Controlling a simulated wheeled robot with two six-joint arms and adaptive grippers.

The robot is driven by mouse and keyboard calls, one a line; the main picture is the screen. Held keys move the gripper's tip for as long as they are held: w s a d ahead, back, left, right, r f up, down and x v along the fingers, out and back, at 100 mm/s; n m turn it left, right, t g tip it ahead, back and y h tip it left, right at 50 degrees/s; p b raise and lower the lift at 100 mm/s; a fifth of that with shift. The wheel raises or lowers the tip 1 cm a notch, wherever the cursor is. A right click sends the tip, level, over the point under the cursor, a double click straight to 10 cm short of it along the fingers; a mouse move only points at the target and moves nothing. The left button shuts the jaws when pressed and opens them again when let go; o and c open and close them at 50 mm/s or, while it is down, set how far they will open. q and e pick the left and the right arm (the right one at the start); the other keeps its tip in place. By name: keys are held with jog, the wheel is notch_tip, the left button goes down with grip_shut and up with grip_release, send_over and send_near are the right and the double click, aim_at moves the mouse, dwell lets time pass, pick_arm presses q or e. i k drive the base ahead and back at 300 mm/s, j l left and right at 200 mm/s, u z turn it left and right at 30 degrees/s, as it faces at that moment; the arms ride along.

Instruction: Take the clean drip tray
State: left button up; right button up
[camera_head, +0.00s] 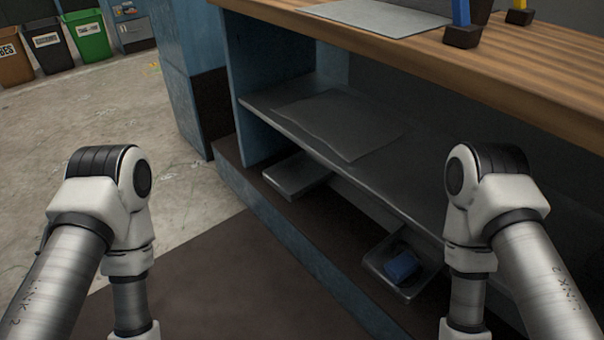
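Two shallow grey metal trays rest on the bottom level of the workbench, below its middle shelf. The left tray (297,174) looks empty. The right tray (384,252) holds a blue object (402,267), perhaps a rag or a sponge; part of this tray lies close to my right arm in the picture. The back parts of both trays are hidden under the shelf. Both my arms reach down at the left and right sides of the picture, and my grippers are below the frame, out of sight.
The grey middle shelf (430,180) bears a thin dark sheet (340,125). The wooden bench top (545,75) overhangs it and bears a grey sheet (375,16) and blue and yellow items. Bins stand at the far left. The floor before the bench is clear.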

aim_at(292, 176)
jog(key=j+z, duration=0.1)
jog(key=z, duration=0.25)
jog(key=i+j+z, duration=0.15)
jog(key=z, duration=0.2)
jog(key=j+z, duration=0.15)
jog(key=z, duration=0.2)
jog(key=i+j+z, duration=0.3)
jog(key=j, duration=1)
jog(key=j+z, duration=0.3)
jog(key=j, duration=1)
jog(key=k, duration=0.05)
